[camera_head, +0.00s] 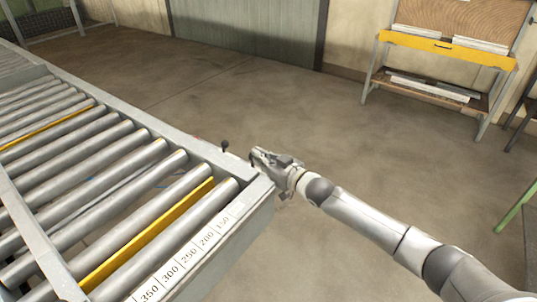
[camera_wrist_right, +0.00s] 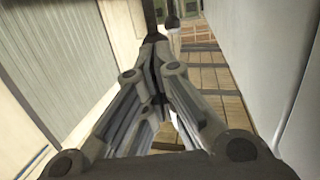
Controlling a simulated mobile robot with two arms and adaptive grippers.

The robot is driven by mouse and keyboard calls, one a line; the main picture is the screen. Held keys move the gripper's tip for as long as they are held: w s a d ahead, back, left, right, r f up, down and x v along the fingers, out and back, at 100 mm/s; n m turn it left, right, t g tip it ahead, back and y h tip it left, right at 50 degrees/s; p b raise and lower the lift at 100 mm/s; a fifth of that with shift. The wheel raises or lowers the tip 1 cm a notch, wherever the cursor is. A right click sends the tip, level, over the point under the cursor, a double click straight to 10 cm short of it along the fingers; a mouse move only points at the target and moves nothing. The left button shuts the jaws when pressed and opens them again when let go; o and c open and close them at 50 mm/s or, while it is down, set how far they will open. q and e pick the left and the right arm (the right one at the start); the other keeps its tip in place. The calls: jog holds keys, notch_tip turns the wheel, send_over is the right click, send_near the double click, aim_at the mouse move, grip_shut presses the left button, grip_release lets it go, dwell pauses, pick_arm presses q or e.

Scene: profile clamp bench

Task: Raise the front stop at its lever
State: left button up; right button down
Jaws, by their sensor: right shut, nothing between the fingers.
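The front stop (camera_head: 150,236) is a yellow bar lying between the near rollers of the conveyor at the left of the head view. A small lever with a black knob (camera_head: 225,145) stands up at the conveyor's outer side rail. My right gripper (camera_head: 256,156) is shut and empty, just right of the knob, by the rail's corner. A gap shows between them in the head view. In the right wrist view the shut fingers (camera_wrist_right: 153,45) point away, with a dark knob-like shape just past their tips. Whether they touch it I cannot tell. My left gripper is out of view.
A second yellow bar (camera_head: 48,127) lies between rollers farther back. A number scale (camera_head: 190,255) runs along the conveyor's near end. A rack with a yellow front (camera_head: 446,48) stands at the back right. The floor between is clear.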

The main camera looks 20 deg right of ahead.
jog(key=w+a+g+h+p, duration=0.1)
jog(key=w+g+p, duration=0.1)
jog(key=g+p, duration=0.1)
jog(key=shift+a+r+n+h, duration=0.3)
jog(key=shift+a+h, duration=0.05)
jog(key=shift+h, duration=0.05)
jog(key=shift+w+a, duration=0.45)
jog(key=shift+w, duration=0.2)
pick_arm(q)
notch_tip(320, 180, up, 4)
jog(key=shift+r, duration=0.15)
pick_arm(e)
jog(key=shift+r, duration=0.1)
jog(key=shift+r, duration=0.2)
